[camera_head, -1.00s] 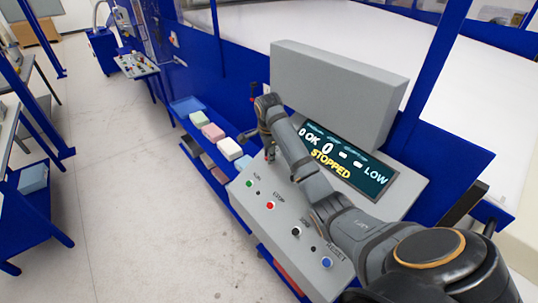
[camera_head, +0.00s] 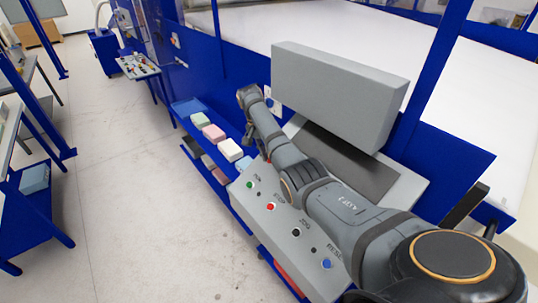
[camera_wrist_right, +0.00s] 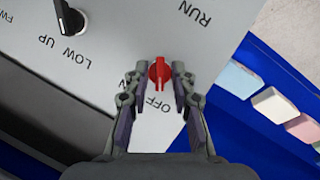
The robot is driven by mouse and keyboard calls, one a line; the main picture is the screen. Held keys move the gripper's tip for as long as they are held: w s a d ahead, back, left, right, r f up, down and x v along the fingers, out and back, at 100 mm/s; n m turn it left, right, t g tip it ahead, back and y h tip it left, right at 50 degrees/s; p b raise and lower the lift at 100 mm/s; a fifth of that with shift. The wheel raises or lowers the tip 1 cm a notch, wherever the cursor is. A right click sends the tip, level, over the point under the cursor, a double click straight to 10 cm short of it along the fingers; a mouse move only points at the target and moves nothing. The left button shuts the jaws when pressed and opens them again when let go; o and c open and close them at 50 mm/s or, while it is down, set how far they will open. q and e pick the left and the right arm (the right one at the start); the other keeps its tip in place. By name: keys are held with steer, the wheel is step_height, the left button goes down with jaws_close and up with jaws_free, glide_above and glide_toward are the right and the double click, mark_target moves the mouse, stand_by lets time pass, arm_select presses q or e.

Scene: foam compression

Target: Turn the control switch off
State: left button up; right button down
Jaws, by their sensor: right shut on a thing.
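The red control switch (camera_wrist_right: 159,70) shows in the right wrist view on the grey panel, with the word OFF just below it. My right gripper (camera_wrist_right: 158,76) is shut on the switch, one finger on each side. Its exact angle is hard to read between the fingers. In the head view my right arm (camera_head: 300,180) reaches across the console and mostly hides the gripper and switch. The console's screen (camera_head: 350,160) is dark. My left gripper is not in view.
Green (camera_head: 250,184), red (camera_head: 271,206), black (camera_head: 297,232) and blue (camera_head: 327,263) buttons line the console front. A black selector knob (camera_wrist_right: 70,18) sits by LOW and UP. A grey box (camera_head: 335,90) stands behind the screen. Foam blocks (camera_head: 230,148) lie on the blue shelf.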

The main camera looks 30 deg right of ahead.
steer(key=shift+w+r+n+g+h, duration=0.2)
steer(key=shift+r+n+g+h, duration=0.1)
steer(key=shift+n, duration=0.6)
steer(key=c, duration=1.5)
jaws_free()
steer(key=shift+o, duration=0.3)
steer(key=shift+f, duration=0.15)
steer(key=v, duration=0.7)
steer(key=shift+w, duration=0.1)
